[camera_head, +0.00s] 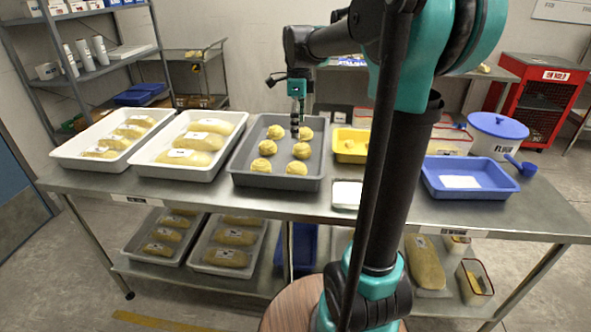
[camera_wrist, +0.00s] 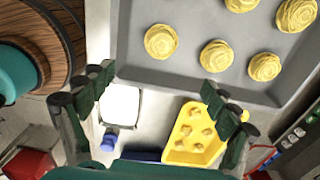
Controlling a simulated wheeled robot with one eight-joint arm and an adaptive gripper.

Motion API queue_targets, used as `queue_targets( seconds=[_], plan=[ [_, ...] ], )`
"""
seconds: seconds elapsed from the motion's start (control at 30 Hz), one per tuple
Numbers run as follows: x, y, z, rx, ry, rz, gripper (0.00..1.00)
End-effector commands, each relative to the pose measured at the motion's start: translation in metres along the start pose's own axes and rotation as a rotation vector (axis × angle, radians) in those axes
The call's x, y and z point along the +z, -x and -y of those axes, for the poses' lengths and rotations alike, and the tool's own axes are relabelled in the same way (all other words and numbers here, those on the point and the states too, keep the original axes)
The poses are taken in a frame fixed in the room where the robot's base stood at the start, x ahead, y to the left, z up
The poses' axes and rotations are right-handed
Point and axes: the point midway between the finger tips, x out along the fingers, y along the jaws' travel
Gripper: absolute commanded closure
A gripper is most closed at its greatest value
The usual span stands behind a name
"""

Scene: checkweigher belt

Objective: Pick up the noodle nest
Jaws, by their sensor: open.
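Several pale yellow noodle nests lie in rows in a grey tray (camera_head: 236,182) on the steel table; which one is meant I cannot tell. In the head view a far-row nest (camera_head: 276,132) and another nest (camera_head: 306,134) flank my gripper (camera_head: 295,129). My gripper points down over the far part of the tray. In the wrist view my gripper (camera_wrist: 159,82) has its fingers spread wide with nothing between them. The closest nest (camera_wrist: 161,41) lies beyond the fingertips, near the corner of the grey tray (camera_wrist: 190,82). Contact with any nest is not visible.
A yellow tray (camera_head: 350,157) with small pieces and a white-topped plate (camera_head: 346,194) stand right of the grey tray. Two white trays of loaves, one of them nearer (camera_head: 160,170), stand left. A blue tray (camera_head: 475,193) and flour tub (camera_head: 497,135) are at right.

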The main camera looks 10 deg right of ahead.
Motion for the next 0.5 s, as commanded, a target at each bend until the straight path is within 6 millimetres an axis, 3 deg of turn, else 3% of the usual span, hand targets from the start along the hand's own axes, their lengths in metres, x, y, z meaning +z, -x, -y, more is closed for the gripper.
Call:
queue_targets(
  seconds=[0.3, 0.5],
  plan=[
    [0.000, -0.065, 0.000, -0.001, 0.002, 0.000, 0.12],
    [0.000, -0.095, 0.000, -0.001, 0.003, 0.000, 0.12]
  ],
)
